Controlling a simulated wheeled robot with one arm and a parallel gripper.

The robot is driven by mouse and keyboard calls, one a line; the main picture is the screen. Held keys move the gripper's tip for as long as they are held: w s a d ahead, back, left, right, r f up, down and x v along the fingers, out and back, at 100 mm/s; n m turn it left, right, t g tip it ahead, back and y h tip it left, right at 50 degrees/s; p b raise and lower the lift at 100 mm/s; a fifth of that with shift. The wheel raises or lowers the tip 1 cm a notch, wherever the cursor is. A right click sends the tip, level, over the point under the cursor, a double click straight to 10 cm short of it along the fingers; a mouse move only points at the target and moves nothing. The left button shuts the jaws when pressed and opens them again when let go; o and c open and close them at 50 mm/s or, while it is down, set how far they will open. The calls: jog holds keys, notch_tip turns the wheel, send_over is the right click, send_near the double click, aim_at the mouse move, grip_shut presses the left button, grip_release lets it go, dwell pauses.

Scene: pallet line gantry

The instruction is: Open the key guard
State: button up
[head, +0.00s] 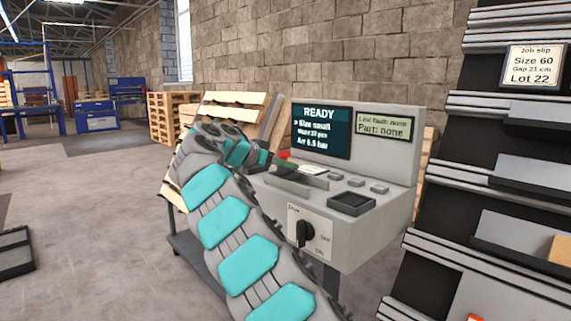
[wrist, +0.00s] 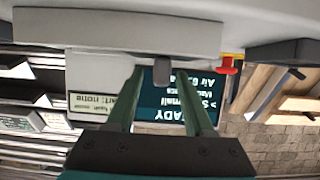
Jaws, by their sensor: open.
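The key guard looks to be the long grey bar on the console's sloping top in the head view (head: 292,184), partly hidden by my arm. In the wrist view, which is upside down, a long grey bar (wrist: 90,32) crosses the top, and a small grey tab (wrist: 162,72) sticks out by it. My gripper (wrist: 160,76) is open, with one green finger on each side of this tab. I cannot tell whether the fingers touch it. In the head view my gripper (head: 281,165) is over the back left of the console top, its fingertips partly hard to make out.
The console (head: 375,225) has a READY screen (head: 322,131), a fault display (head: 384,126), several grey keys (head: 357,182), a black tray (head: 351,203) and a rotary switch (head: 305,234). A red button (wrist: 228,66) is beside my fingers. Shelves (head: 490,190) stand close on the right.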

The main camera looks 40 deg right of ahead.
jog(key=shift+d+f, duration=0.2)
jog(key=shift+d, duration=0.2)
jog(key=shift+c, duration=0.2)
grip_shut()
dwell(1.0)
